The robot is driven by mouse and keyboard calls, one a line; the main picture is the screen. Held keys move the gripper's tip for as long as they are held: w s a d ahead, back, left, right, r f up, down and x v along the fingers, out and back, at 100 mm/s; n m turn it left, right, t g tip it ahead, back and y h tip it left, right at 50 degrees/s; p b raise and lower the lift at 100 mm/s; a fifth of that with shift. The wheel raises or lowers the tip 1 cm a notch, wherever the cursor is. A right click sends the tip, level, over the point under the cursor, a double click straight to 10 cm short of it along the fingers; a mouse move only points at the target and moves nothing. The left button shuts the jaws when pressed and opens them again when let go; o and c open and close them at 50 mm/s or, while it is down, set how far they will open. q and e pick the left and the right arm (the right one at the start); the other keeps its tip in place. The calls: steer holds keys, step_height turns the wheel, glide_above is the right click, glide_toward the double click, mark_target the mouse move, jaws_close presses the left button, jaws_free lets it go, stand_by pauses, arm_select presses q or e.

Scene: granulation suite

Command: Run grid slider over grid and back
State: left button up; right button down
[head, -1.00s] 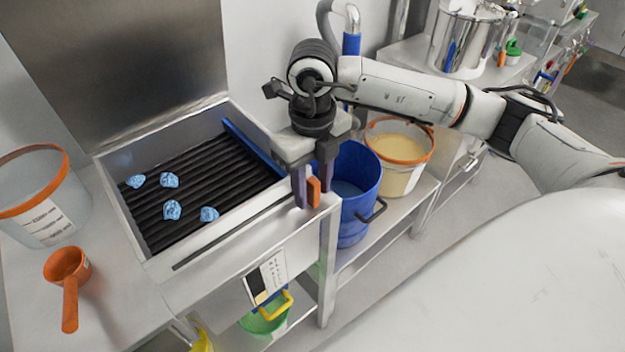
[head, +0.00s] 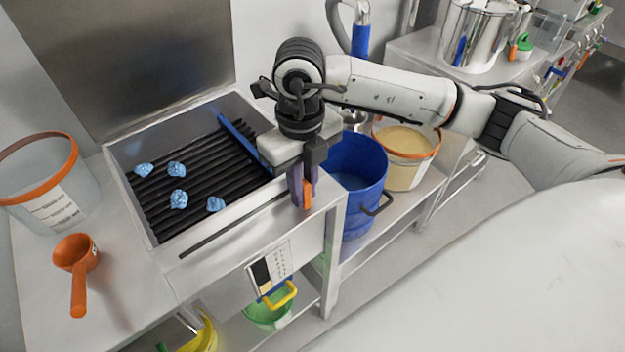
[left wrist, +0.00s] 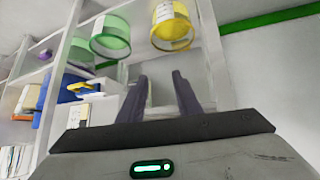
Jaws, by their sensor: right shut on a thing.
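The grid (head: 190,185) is a set of dark parallel bars in a steel tray, with several light-blue lumps (head: 179,199) on its left and middle part. The grid slider (head: 238,136) is a blue bar lying across the grid near its right end, partly hidden by my right gripper. My right gripper (head: 302,200) points down over the tray's front right edge, shut on the slider's orange handle (head: 307,196). My left gripper (left wrist: 160,90) shows only in the left wrist view, open and empty, its fingers apart.
An orange scoop (head: 76,262) and a clear orange-rimmed bucket (head: 45,185) stand left of the tray. A blue bucket (head: 352,195) and a bucket of pale powder (head: 408,155) stand to its right. Green (left wrist: 110,38) and yellow (left wrist: 172,28) containers show in the left wrist view.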

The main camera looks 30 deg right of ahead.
steer(key=shift+s+a+r, duration=0.1)
steer(key=shift+s+a, duration=0.1)
steer(key=shift+a, duration=2.4)
steer(key=shift+s+a, duration=0.2)
steer(key=shift+a, duration=2.35)
steer(key=shift+s+a+b, duration=0.15)
steer(key=shift+a+b, duration=0.1)
steer(key=shift+a, duration=1.75)
steer(key=shift+s+a+b, duration=0.15)
steer(key=shift+a+b, duration=0.1)
steer(key=shift+a, duration=1.8)
steer(key=shift+s+a+b, duration=0.15)
steer(key=shift+a+b, duration=0.1)
steer(key=shift+a, duration=1.75)
steer(key=shift+w+d+b, duration=0.15)
steer(key=shift+d+b, duration=0.05)
steer(key=shift+d, duration=1.3)
steer(key=shift+w+d+b, duration=0.15)
steer(key=shift+d, duration=1.3)
steer(key=shift+w+d+b, duration=0.15)
steer(key=shift+d+b, duration=0.25)
steer(key=shift+d, duration=1.65)
steer(key=shift+w+d+b, duration=0.15)
steer(key=shift+d+b, duration=0.25)
steer(key=shift+d, duration=1.65)
